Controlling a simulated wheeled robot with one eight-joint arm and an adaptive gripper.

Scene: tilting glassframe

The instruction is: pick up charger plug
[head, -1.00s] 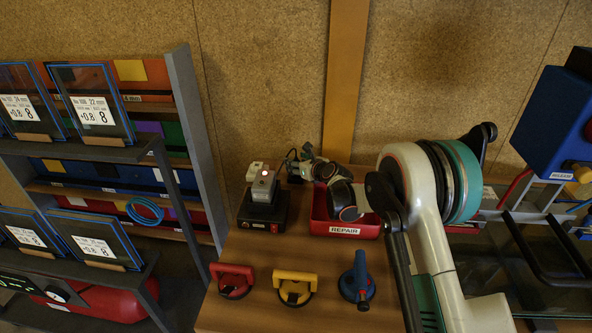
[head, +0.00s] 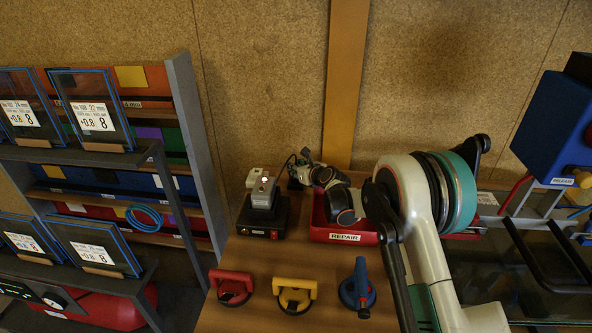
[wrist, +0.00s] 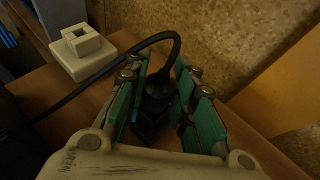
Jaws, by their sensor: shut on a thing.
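The charger plug (wrist: 157,90) is a small black piece with a black cable arching from its top to the left in the wrist view. My gripper (wrist: 160,98) has green-padded fingers on both sides of it and is shut on it. A dark block shows just below the plug, and I cannot tell whether they touch. In the head view my gripper (head: 299,165) is small, behind the red repair tray, with a dark cable at its tip. The plug itself is hard to make out there.
A black charger base (head: 262,218) with a grey unit stands left of the red repair tray (head: 343,237). A white socket-like block (wrist: 82,52) is close to my gripper. Red, yellow and blue handles line the table front. A glass rack (head: 95,145) stands left.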

